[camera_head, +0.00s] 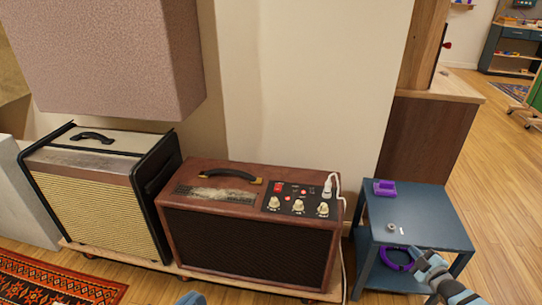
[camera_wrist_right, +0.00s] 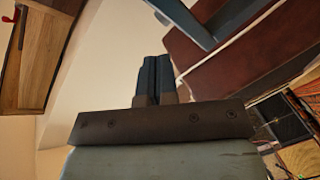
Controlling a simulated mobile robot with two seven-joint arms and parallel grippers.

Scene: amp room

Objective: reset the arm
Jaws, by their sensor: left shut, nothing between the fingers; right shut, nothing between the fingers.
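My right gripper (camera_head: 416,252) comes in at the lower right of the head view, in front of the blue side table (camera_head: 440,222). In the right wrist view its two dark fingers (camera_wrist_right: 154,75) lie side by side, shut with nothing between them. Only a small blue tip of my left gripper (camera_head: 192,298) shows at the bottom edge of the head view, in front of the brown amplifier; it is shut and empty. Most of my left arm is out of view.
The brown amplifier (camera_head: 245,240) with knobs and a white plug (camera_head: 327,187) stands beside a cream-fronted amplifier (camera_head: 88,208). A purple object (camera_head: 384,188) lies on the side table; a purple ring (camera_head: 396,260) is below its top. Open wooden floor (camera_head: 500,180) lies to the right.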

